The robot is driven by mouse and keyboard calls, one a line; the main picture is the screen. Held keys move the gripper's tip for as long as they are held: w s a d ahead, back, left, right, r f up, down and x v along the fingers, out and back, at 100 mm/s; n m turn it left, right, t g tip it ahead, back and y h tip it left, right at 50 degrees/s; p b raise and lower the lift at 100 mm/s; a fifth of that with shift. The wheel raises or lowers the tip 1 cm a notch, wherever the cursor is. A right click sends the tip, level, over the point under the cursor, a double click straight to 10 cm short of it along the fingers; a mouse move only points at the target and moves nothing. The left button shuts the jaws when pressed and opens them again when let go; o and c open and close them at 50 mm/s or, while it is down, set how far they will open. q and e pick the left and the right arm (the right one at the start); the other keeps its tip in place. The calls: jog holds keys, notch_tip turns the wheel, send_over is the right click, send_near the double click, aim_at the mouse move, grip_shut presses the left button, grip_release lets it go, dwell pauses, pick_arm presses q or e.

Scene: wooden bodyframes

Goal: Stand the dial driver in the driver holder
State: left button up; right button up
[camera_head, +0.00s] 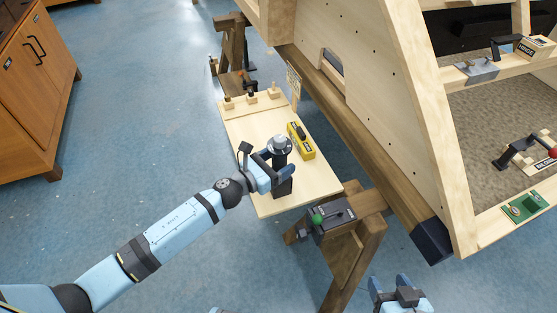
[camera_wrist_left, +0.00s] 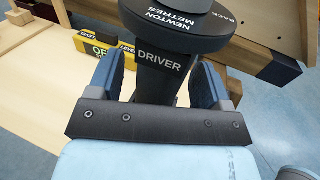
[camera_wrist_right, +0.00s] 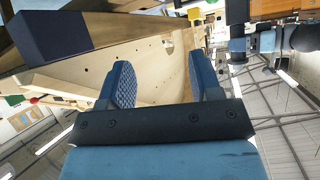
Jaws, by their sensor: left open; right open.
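The dial driver (camera_head: 279,144) has a round grey-and-black dial head and stands upright near the front of the pale board. In the left wrist view its dial (camera_wrist_left: 180,25) reads "NEWTON METRES". Below the dial is a black tapering body (camera_wrist_left: 160,75) marked "DRIVER". I cannot tell whether this body is part of the driver or the driver holder. My left gripper (camera_head: 277,170) is open, with one finger on each side of the black body; gaps show in the left wrist view (camera_wrist_left: 158,85). My right gripper (camera_head: 389,283) is open and empty, away from the board.
A yellow box (camera_head: 301,142) with a black top lies right of the driver on the board (camera_head: 255,130). Several small pegs stand at the board's far end. The large wooden frame (camera_head: 395,110) rises to the right.

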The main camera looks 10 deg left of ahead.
pick_arm(q)
jog(key=shift+s+a, duration=0.25)
jog(key=shift+s, duration=0.05)
jog(key=b+v, duration=0.1)
jog(key=v, duration=2.5)
pick_arm(e)
jog(key=shift+w+a+r, duration=0.1)
jog(key=shift+a+r, duration=0.1)
jog(key=shift+r, duration=0.25)
pick_arm(q)
jog(key=shift+a+r, duration=0.1)
